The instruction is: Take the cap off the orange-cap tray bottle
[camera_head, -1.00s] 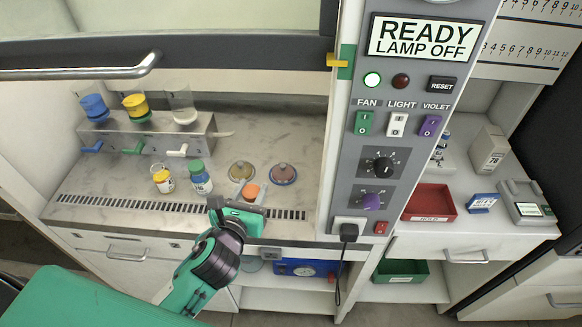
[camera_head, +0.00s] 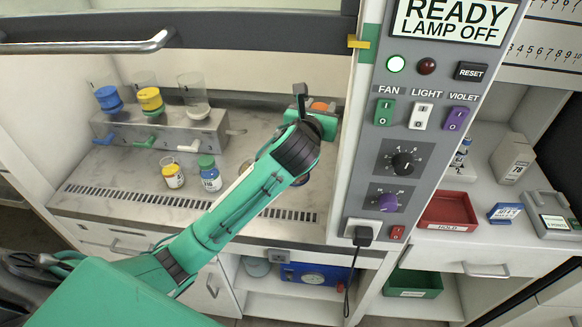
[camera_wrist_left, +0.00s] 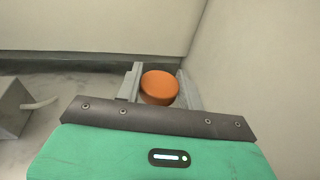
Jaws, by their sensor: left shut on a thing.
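The orange cap (camera_head: 322,106) shows at my left gripper (camera_head: 318,108), over the back right part of the hood's bench. In the left wrist view the orange cap (camera_wrist_left: 159,87) sits between the two fingers of my left gripper (camera_wrist_left: 160,88), which is shut on it. Only its top and upper side show. I cannot tell whether a bottle is below it, because the gripper and wrist hide that space. My right gripper is not in view.
My arm covers most of the round dishes. The control pillar (camera_head: 400,150) is close right of the gripper.

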